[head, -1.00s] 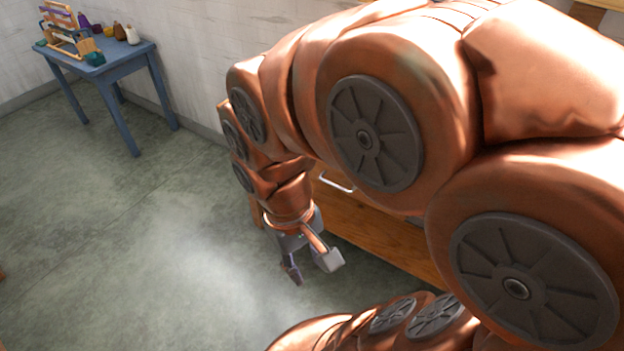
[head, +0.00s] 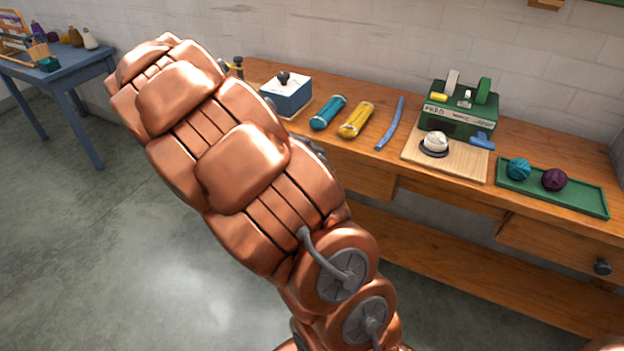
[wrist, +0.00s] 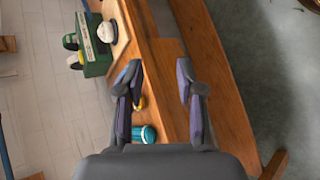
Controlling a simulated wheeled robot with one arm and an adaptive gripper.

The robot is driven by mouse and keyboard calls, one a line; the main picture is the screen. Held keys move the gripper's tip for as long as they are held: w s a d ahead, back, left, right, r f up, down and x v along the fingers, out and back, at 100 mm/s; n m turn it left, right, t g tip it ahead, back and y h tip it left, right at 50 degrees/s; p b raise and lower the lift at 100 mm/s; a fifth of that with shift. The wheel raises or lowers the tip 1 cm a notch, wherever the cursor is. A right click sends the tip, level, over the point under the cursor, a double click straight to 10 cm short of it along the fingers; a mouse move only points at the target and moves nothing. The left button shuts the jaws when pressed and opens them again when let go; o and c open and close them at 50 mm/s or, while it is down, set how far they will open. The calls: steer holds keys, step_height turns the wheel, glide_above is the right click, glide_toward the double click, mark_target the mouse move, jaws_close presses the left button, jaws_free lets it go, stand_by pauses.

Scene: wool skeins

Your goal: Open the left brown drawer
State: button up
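The left brown drawer (head: 365,181) sits under the top of the wooden workbench (head: 550,138). In the head view my arm covers its left part, and no handle shows. It looks shut, though most of its front is hidden. In the wrist view my gripper (wrist: 160,92) has its two fingers wide apart with nothing held. The bench front lies beyond and between the fingers, at a distance I cannot tell. In the head view my arm hides most of the gripper.
On the bench stand a blue box (head: 287,95), teal (head: 328,112) and yellow (head: 356,119) skeins, a green device (head: 460,110) and a green tray (head: 552,190) with two yarn balls. A right drawer (head: 555,248) has a dark knob. A blue table (head: 70,72) stands far left; the floor between is clear.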

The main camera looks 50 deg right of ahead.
steer(key=w+d+f+h+b, duration=0.3)
steer(key=w+f+b, duration=0.1)
steer(key=w+f, duration=0.45)
steer(key=w+d+f+h+b, duration=0.3)
steer(key=w+d+f+b, duration=0.15)
steer(key=w+f, duration=0.4)
steer(key=shift+n+g, duration=0.3)
steer(key=shift+s+d+f+b, duration=0.15)
steer(key=shift+s+d+f, duration=0.3)
steer(key=shift+s+d, duration=0.45)
steer(key=shift+s+d+f+b, duration=0.15)
steer(key=shift+s+d+f, duration=0.3)
steer(key=shift+s+d, duration=0.5)
steer(key=shift+s+d+f+b, duration=0.15)
steer(key=shift+s+d+f, duration=0.3)
steer(key=shift+s+d, duration=0.45)
steer(key=shift+w+d, duration=0.15)
steer(key=shift+w, duration=0.05)
steer(key=shift+c, duration=0.3)
jaws_close()
